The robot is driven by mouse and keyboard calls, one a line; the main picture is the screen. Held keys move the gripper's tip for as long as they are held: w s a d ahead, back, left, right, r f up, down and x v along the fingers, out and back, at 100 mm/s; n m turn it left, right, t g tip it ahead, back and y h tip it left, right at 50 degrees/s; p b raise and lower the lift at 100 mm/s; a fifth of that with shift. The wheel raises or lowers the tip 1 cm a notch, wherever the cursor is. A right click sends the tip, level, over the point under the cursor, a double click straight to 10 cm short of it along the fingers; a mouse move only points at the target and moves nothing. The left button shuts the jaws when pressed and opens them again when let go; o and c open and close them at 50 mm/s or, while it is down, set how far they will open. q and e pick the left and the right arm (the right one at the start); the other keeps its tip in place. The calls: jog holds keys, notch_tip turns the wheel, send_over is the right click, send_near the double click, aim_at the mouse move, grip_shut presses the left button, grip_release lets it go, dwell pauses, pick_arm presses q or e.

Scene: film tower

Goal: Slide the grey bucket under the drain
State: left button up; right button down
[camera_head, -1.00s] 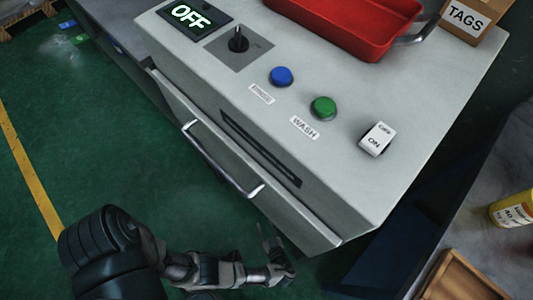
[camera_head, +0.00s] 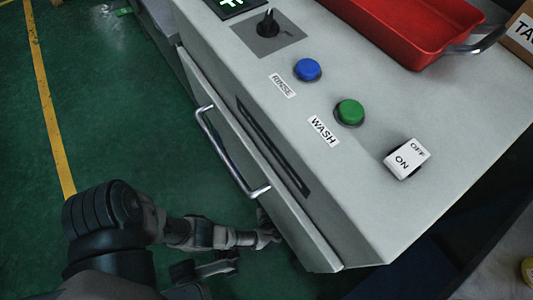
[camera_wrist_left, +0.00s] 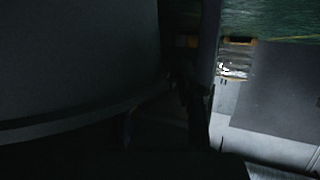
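The grey bucket and the drain cannot be made out for certain in the head view. My left gripper (camera_head: 268,236) is low beside the front lower edge of the grey machine (camera_head: 330,215), partly hidden by it. Its fingers are too small and dark there to read. In the left wrist view a large dark grey surface (camera_wrist_left: 75,55) with a curved band along its lower part fills the left side. It may be the bucket, but I cannot tell. Dark shapes beside it hide any contact. My right gripper is not in view.
The machine's front has a metal handle (camera_head: 228,155). Its top carries a blue button (camera_head: 307,69), a green button (camera_head: 350,112), a white switch (camera_head: 407,158), a black knob (camera_head: 268,24) and a red tray (camera_head: 410,35). Green floor (camera_head: 110,110) with a yellow line lies clear at left.

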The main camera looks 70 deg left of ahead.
pick_arm(q)
jog(key=shift+w+a, duration=0.1)
jog(key=shift+a, duration=0.05)
grip_shut()
jog(key=shift+a, duration=0.1)
